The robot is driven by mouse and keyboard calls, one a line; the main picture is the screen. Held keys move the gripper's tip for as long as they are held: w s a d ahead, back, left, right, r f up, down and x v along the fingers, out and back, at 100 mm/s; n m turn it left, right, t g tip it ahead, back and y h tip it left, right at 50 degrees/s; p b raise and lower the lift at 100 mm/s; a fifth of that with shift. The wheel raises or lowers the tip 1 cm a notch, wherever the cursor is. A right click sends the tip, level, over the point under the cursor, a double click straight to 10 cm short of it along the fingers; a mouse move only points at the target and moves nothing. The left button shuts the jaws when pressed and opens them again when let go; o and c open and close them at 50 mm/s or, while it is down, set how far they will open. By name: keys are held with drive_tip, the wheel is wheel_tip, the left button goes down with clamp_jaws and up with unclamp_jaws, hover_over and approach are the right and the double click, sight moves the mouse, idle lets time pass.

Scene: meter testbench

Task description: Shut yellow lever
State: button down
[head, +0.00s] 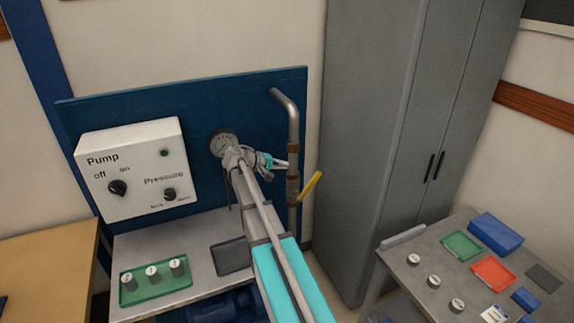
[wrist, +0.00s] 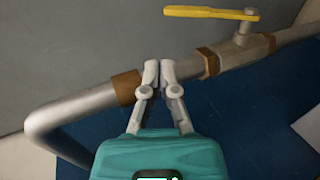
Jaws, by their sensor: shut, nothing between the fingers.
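The yellow lever (head: 310,186) sticks out to the right of the grey vertical pipe (head: 293,130) in the head view, tilted up and away from it. In the wrist view the lever (wrist: 211,13) is at the top, joined to a valve on the pipe (wrist: 78,106) and running roughly along the pipe's direction. My gripper (wrist: 158,66) is shut and empty. Its fingertips appear over the pipe between two brown bands, apart from the lever. In the head view my gripper (head: 277,163) is just left of the pipe; contact with the pipe cannot be told.
A white pump box (head: 134,168) and a round gauge (head: 222,143) are on the blue panel (head: 240,97) left of the pipe. A tall grey cabinet (head: 375,130) stands right of the lever. A table (head: 403,250) with trays and weights is at lower right.

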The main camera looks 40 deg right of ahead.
drive_tip(key=shift+a, duration=0.1)
drive_tip(key=c, duration=1)
unclamp_jaws()
drive_tip(key=o, duration=0.3)
drive_tip(key=shift+f+n+b, duration=0.35)
drive_tip(key=shift+n+b, duration=0.15)
drive_tip(key=shift+b, duration=0.05)
drive_tip(key=n+g+h+b, duration=0.1)
drive_tip(key=n+h+b, duration=0.3)
drive_tip(key=n+b, duration=1.2)
approach(318, 178)
drive_tip(key=w+a+n, duration=0.1)
drive_tip(key=a, duration=0.2)
drive_tip(key=shift+r+p, duration=0.45)
drive_tip(key=shift+p, duration=0.05)
drive_tip(key=x, duration=1.3)
drive_tip(key=shift+d+r, duration=0.2)
drive_tip(key=shift+d, duration=0.2)
